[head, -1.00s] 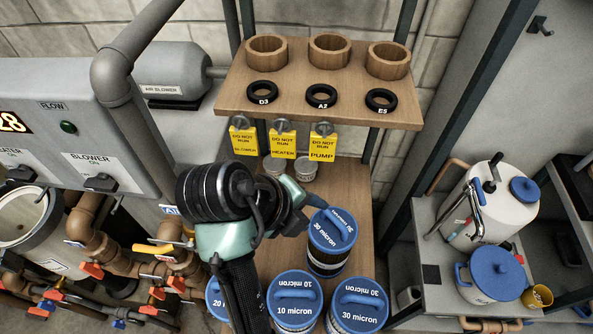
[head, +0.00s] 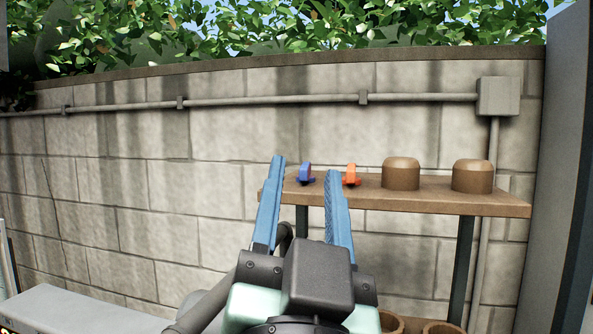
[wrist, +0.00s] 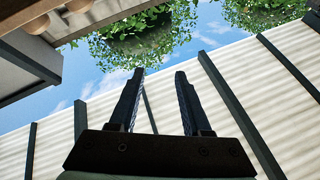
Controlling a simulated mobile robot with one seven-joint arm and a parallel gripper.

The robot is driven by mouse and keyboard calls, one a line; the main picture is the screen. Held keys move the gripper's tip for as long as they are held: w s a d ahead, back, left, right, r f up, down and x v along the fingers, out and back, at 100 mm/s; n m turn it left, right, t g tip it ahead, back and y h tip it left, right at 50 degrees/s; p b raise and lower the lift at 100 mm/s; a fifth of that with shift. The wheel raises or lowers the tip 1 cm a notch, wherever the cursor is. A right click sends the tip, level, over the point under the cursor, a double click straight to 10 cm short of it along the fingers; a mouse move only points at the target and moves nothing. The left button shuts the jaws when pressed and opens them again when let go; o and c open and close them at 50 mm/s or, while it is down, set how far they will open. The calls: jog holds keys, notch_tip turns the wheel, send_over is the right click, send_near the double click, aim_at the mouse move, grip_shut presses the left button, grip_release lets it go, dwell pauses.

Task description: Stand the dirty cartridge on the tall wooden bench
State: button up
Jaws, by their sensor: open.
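My gripper (head: 305,165) is raised in front of the block wall in the head view, its two blue fingers pointing up and spread apart. Nothing is between them. I see no cartridge in either view now, so I cannot tell where the dirty one is.
On the shelf are a blue handle-like piece (head: 305,174), an orange one (head: 351,175) and two brown rounded pieces (head: 400,174) (head: 472,176). A pipe (head: 270,101) runs along the wall (head: 130,130). Leaves (wrist: 135,38) hang overhead.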

jog(key=s+r+n+t+y, duration=0.1)
jog(key=s+r+n+t, duration=0.2)
jog(key=s+r, duration=0.3)
jog(key=shift+a+n, duration=0.4)
jog(key=shift+n, duration=0.2)
notch_tip(320, 180, down, 7)
jog(key=b, duration=0.7)
jog(key=shift+f+y, duration=0.2)
jog(key=shift+y, duration=0.1)
jog(key=shift+a, duration=0.2)
